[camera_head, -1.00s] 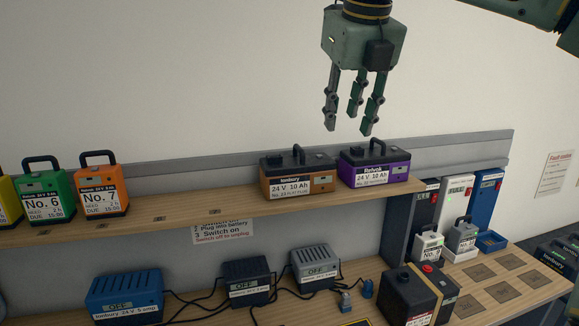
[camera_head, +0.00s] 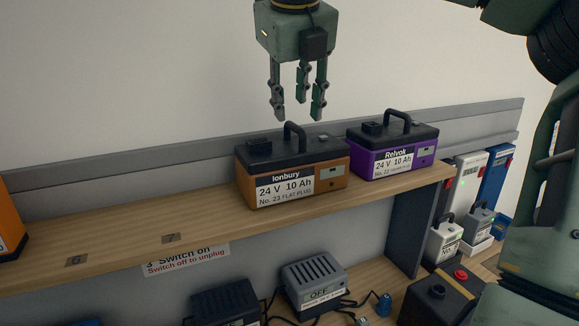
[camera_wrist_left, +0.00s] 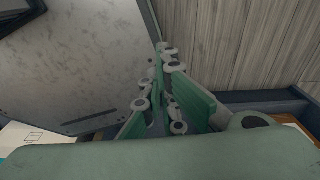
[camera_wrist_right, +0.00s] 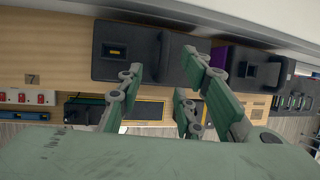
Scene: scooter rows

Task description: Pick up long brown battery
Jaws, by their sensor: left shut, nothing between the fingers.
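The long brown battery (camera_head: 335,178) stands upright on the wooden shelf. It has a black top, a raised black handle and a label reading "Ionbury 24 V 10 Ah". My right gripper (camera_head: 298,108) points down, its fingers apart and empty, just above the battery's handle in the head view. In the right wrist view the gripper (camera_wrist_right: 165,85) is spread around the view of the battery's dark top (camera_wrist_right: 118,38) and handle; contact does not show. My left gripper (camera_wrist_left: 166,60) shows only in the left wrist view, its fingers together and empty, away from the battery.
A purple battery (camera_head: 408,160) stands close to the right on the same shelf (camera_head: 120,240). A grey rail (camera_head: 190,150) runs along the wall behind. The shelf left of the brown battery is clear up to an orange battery (camera_head: 10,225). Chargers (camera_head: 312,270) sit below.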

